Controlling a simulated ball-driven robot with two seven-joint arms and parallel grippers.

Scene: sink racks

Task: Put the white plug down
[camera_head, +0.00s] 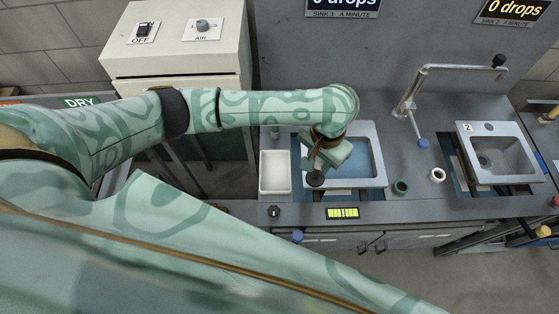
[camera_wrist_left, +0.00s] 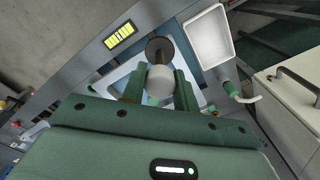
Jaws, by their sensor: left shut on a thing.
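My left gripper (camera_head: 325,162) is over the front left part of the water-filled sink (camera_head: 376,170). In the left wrist view, my left gripper (camera_wrist_left: 160,92) is shut on the white plug (camera_wrist_left: 160,84), a pale rounded body between its fingers. A dark round disc (camera_wrist_left: 160,48) shows just beyond the white body. The dark disc also shows in the head view (camera_head: 315,178), below the gripper near the sink's front rim; I cannot tell whether it touches anything. The plug's white part is mostly hidden there. My right gripper is out of view.
A white tray (camera_head: 275,176) stands left of the sink. A green ring (camera_head: 400,187) and a white ring (camera_head: 438,175) lie on the counter to its right. A faucet (camera_head: 408,100) rises behind. A second sink (camera_head: 493,155) is at the right.

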